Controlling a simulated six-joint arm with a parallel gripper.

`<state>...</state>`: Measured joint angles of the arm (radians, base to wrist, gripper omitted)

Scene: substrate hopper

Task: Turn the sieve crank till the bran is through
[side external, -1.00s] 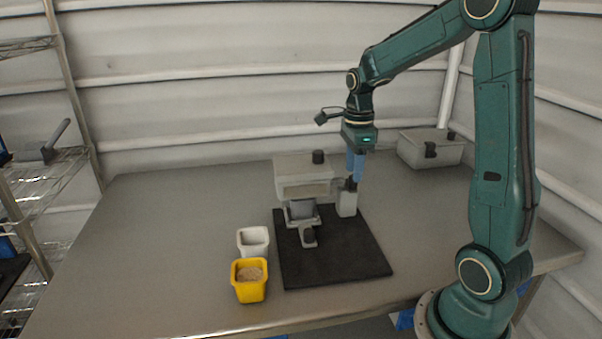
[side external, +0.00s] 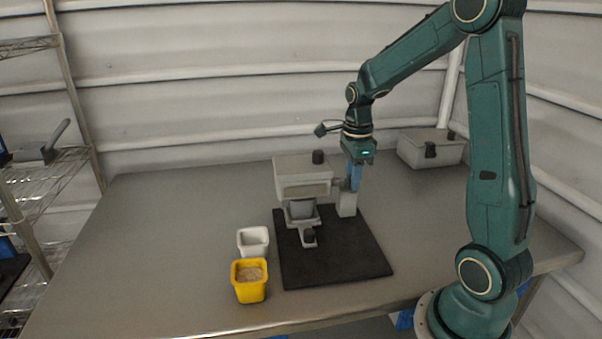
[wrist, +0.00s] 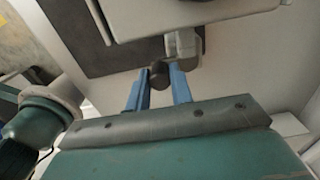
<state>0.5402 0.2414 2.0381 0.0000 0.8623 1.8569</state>
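The sieve (side external: 302,170) is a pale grey hopper box with a dark lid knob, standing on a black mat (side external: 335,262). A grey chute and tray sit at its front. Its crank is on the right side; the dark crank knob (wrist: 158,74) shows in the wrist view. My gripper (side external: 354,187) points down at that side. Beige bran-like material lies in the yellow tub (side external: 250,289). The hopper's inside is hidden.
A white tub (side external: 252,250) stands behind the yellow tub, left of the mat. A grey lidded case (side external: 432,150) sits at the back right of the table. A wire shelf (side external: 50,185) stands at the left. The left of the table is clear.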

